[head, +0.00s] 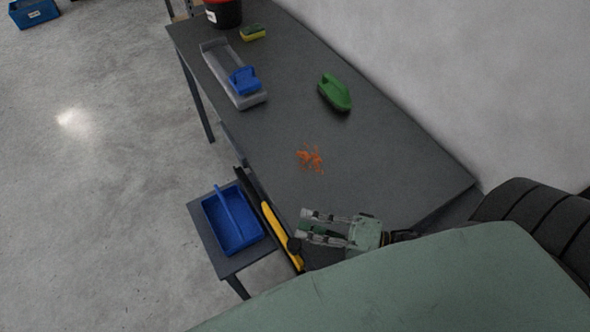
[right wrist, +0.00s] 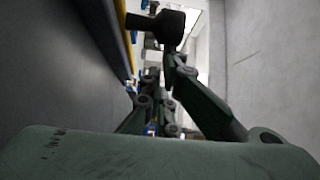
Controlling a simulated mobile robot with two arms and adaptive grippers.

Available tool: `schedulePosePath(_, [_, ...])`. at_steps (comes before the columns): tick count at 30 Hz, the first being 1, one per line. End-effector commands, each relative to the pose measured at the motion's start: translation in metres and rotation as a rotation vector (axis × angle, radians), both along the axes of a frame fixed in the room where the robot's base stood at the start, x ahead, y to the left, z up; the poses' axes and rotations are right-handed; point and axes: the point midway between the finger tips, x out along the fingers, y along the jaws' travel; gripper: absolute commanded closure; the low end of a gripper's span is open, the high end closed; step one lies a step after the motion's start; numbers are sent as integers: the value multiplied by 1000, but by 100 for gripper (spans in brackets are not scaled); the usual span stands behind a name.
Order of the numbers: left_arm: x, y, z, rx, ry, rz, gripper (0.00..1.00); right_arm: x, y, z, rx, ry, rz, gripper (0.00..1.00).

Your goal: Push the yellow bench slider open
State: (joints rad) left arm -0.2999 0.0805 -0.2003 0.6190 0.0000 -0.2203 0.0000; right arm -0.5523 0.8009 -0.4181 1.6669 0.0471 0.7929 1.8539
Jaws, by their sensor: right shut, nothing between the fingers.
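The yellow bench slider (head: 281,235) is a long bar along the left edge of the dark bench, beside the blue tray. A yellow strip (right wrist: 121,24) also runs along the edge at the top of the right wrist view. My right gripper (head: 302,225) is shut and empty, over the near end of the bench. Its fingers point left toward the slider and appear just to its right; I cannot tell whether they touch it. Dark green gripper links fill the middle of the right wrist view. My left gripper is not in view.
A blue tray (head: 232,218) sits on a small side table left of the slider. On the bench (head: 375,160) are orange crumbs (head: 310,158), a green brush (head: 334,92), a grey tray (head: 222,68) holding a blue item, and a sponge (head: 252,32). A wall borders the right.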

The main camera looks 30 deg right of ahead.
Motion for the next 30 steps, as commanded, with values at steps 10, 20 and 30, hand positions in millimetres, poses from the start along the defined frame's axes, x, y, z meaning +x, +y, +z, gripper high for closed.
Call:
schedulePosePath(10, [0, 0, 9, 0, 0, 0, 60, -30, 0, -1, 0, 0, 2, 100])
schedulePosePath(20, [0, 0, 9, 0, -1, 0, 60, -31, 0, -1, 0, 1, 4, 100])
schedulePosePath(30, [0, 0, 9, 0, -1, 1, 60, -59, -29, -3, -4, 7, 4, 100])
